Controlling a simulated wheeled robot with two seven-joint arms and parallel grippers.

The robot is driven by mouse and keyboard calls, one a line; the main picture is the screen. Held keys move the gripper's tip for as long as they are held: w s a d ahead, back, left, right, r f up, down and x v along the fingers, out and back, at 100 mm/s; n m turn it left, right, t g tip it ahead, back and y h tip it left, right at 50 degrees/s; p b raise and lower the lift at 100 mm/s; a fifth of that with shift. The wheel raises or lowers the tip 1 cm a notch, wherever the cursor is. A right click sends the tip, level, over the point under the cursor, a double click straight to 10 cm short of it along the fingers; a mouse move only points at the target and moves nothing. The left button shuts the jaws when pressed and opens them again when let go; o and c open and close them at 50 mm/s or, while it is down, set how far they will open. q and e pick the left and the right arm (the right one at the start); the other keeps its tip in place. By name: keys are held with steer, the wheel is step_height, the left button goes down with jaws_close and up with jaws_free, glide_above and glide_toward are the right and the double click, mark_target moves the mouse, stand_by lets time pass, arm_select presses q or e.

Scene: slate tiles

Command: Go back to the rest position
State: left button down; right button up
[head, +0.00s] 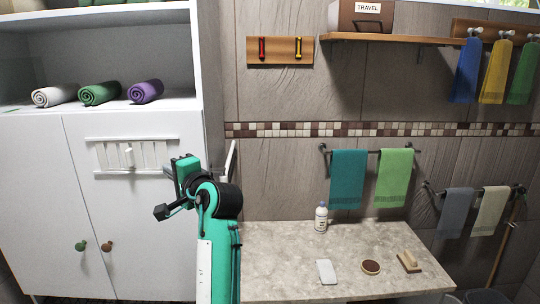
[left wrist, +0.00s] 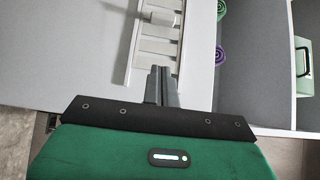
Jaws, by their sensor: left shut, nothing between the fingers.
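My left gripper (head: 171,171) is in front of the white cabinet's right door, by the right end of a white slatted panel (head: 108,158). The panel has a small white knob (head: 129,154) near its middle. In the left wrist view my left gripper (left wrist: 160,72) has its two grey fingers together with nothing between them. They point at the lower end of the panel (left wrist: 147,62) there, and the knob (left wrist: 161,18) is beyond them. Whether the fingertips touch the panel, I cannot tell. My right gripper is not in view.
The cabinet (head: 40,190) has rolled towels (head: 100,94) on its open shelf. To the right, a stone counter (head: 270,270) holds a white bottle (head: 321,217), a white bar (head: 326,271), a round brown item (head: 371,267) and a brush (head: 409,261). Towels (head: 348,178) hang on rails above.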

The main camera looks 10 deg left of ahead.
arm_select(q)
steer(key=s+d+f+n+h, duration=0.1)
steer(key=s+f+h, duration=0.3)
steer(key=f, duration=0.6)
steer(key=s+d+f+g+h, duration=0.15)
steer(key=s+f, duration=0.35)
steer(key=f, duration=0.6)
steer(key=s+d+f+n+t+h, duration=0.1)
steer(key=s+f+h, duration=0.3)
steer(key=f, duration=0.6)
steer(key=s+d+f+n+g+h, duration=0.1)
steer(key=s+d+f+g+h, duration=0.2)
steer(key=s, duration=0.5)
steer(key=s+d+f+n+g+h, duration=0.1)
steer(key=s+d+f, duration=0.2)
steer(key=s+f, duration=0.35)
steer(key=s+d+f+g+h, duration=0.2)
steer(key=s+d+f, duration=0.15)
steer(key=s, duration=0.65)
step_height(320, 180, down, 30)
steer(key=s+a+f+g, duration=0.2)
steer(key=s+a+f, duration=0.1)
steer(key=s+f, duration=1.6)
steer(key=shift+s+f, duration=0.15)
steer(key=shift+f, duration=0.2)
steer(key=shift+a, duration=0.1)
